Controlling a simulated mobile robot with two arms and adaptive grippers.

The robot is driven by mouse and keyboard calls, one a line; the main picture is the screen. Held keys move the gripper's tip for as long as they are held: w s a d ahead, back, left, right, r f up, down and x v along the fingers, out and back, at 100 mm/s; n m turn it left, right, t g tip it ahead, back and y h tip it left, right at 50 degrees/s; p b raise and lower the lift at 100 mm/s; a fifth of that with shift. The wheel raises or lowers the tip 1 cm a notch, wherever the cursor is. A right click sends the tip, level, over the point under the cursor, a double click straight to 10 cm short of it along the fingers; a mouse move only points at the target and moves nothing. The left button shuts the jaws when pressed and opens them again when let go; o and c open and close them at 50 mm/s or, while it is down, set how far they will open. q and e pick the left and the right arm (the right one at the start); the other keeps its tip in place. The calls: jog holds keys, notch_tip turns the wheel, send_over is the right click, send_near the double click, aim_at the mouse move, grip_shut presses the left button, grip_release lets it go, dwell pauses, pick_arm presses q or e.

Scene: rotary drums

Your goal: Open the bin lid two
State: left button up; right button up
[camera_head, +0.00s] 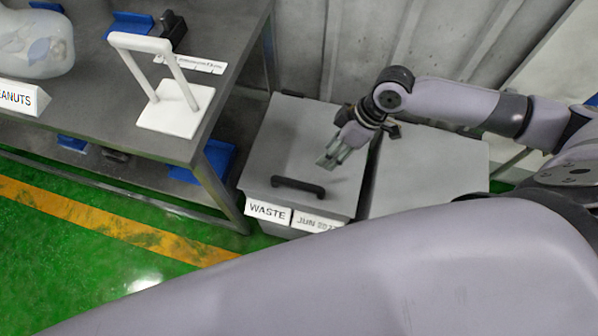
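A grey bin with a flat closed lid (285,140) stands beside the workbench. The lid has a dark bar handle (298,186) near its front edge, and two white labels hang below it, one reading "WASTE" (268,211). A second grey bin lid (432,168) lies flat to its right, partly hidden by my arm. I cannot tell which lid is number two. My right gripper (329,157) is above the first lid, behind and to the right of the handle, apart from the handle. Its finger gap is too small to tell. My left gripper is not in view.
A grey workbench (110,110) stands at left with a white frame stand (174,110), a clear container (35,45) and blue trays. A ribbed wall (345,50) is behind the bins. Green floor (150,268) with a yellow stripe lies in front. My large arm link fills the foreground.

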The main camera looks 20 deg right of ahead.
send_near(300, 183)
jog(key=x, duration=0.7)
jog(key=shift+a+f, duration=0.2)
jog(key=shift+f, duration=0.15)
jog(key=shift+a+f, duration=0.1)
jog(key=shift+f, duration=0.25)
jog(key=shift+w+a+f, duration=0.1)
jog(key=shift+a+f, duration=0.05)
jog(key=shift+f, duration=0.1)
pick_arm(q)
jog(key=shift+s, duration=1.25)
pick_arm(e)
jog(key=shift+c, duration=0.2)
grip_shut()
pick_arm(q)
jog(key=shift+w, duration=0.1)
